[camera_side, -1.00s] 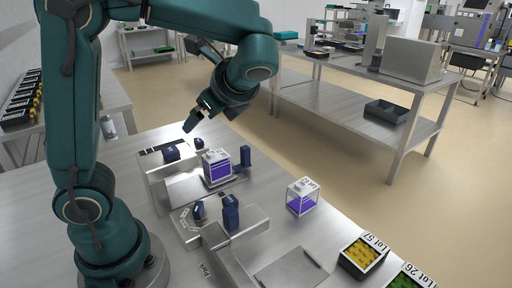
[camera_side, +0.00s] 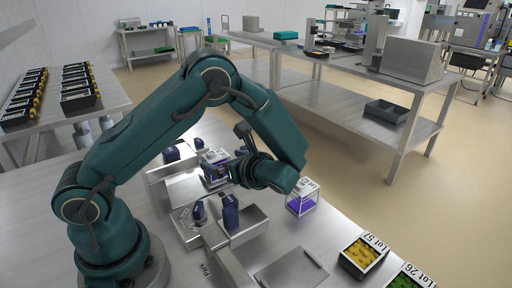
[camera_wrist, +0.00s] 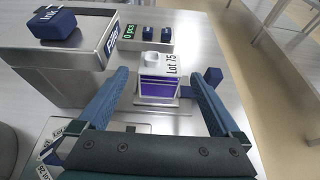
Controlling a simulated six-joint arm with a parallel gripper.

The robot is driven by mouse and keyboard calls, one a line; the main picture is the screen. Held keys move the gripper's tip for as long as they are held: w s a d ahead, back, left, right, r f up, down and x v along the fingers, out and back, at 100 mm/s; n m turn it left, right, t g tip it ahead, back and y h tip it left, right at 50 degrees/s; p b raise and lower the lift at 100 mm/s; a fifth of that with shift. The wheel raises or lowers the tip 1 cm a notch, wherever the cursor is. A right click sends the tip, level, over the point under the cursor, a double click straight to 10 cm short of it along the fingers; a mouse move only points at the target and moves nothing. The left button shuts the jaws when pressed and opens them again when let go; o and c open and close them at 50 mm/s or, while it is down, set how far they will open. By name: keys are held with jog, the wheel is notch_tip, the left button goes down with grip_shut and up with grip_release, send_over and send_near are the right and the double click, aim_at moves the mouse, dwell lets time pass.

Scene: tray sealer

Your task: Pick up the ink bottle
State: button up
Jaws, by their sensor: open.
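An ink bottle (camera_side: 214,158), a clear cube with purple ink and a white top, stands on the metal sealer and is partly covered by my gripper. In the wrist view the bottle (camera_wrist: 159,89) is upright, with a white cap and a "Lot 75" label. My gripper (camera_side: 235,168) is low beside it in the side view. In the wrist view my gripper (camera_wrist: 163,82) is open, with one finger towards each side of the bottle; I cannot tell whether they touch it.
Dark blue blocks sit on the sealer, one (camera_side: 230,213) in front and one (camera_wrist: 213,76) right of the bottle. A yellow-filled box (camera_side: 362,254) and a green-filled box (camera_side: 405,282) stand at the table's right edge.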

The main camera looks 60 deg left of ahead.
aim_at(220, 160)
jog(key=shift+a+f, duration=0.15)
jog(key=shift+f, duration=0.15)
jog(key=shift+x, duration=2.4)
jog(key=shift+c, duration=0.3)
jog(key=c, duration=1.4)
